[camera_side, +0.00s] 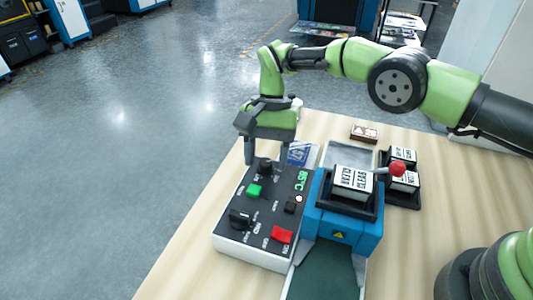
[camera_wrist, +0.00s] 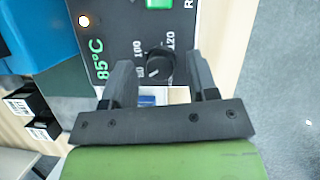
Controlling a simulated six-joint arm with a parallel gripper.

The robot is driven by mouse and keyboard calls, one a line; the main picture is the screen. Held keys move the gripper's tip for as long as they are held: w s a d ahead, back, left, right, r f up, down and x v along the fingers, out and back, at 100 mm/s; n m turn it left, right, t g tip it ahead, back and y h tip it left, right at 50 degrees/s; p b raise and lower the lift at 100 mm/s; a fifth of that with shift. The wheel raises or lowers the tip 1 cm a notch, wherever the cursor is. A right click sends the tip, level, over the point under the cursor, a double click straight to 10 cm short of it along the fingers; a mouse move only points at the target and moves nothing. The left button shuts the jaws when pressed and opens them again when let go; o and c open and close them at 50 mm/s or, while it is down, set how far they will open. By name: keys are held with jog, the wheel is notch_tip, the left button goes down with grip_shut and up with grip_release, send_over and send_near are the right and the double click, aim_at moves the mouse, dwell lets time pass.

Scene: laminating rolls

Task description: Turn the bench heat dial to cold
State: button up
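The black heat dial (camera_side: 265,166) sits at the far end of the dark control panel (camera_side: 262,213). In the wrist view the dial (camera_wrist: 159,66) shows a small white pointer mark, with 100 and 120 printed around it. A green display beside it reads 85°C (camera_side: 302,180). My gripper (camera_side: 266,160) is above that end of the panel, pointing down. Its two fingers are apart with the dial between them, and gaps show on both sides in the wrist view (camera_wrist: 161,72). I cannot tell whether the fingertips reach down beside the dial. The lower part of the scale is hidden.
The panel also carries a green button (camera_side: 254,190), a second black knob (camera_side: 240,218), a red switch (camera_side: 281,235) and a lit lamp (camera_side: 299,198). A blue machine (camera_side: 345,228) with a red-ball lever (camera_side: 397,169) stands close on the right. Black trays with labelled boxes are beyond it.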

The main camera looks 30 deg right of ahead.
aim_at(265, 162)
notch_tip(265, 162, up, 10)
dwell(0.6)
dwell(0.4)
jog(key=f+t+h, duration=0.1)
jog(key=f, duration=0.2)
jog(key=f+t, duration=0.1)
jog(key=f, duration=0.2)
jog(key=f+t+h, duration=0.1)
jog(key=f, duration=0.3)
jog(key=shift+s+a+t+h, duration=0.2)
jog(key=shift+s+t+h, duration=0.1)
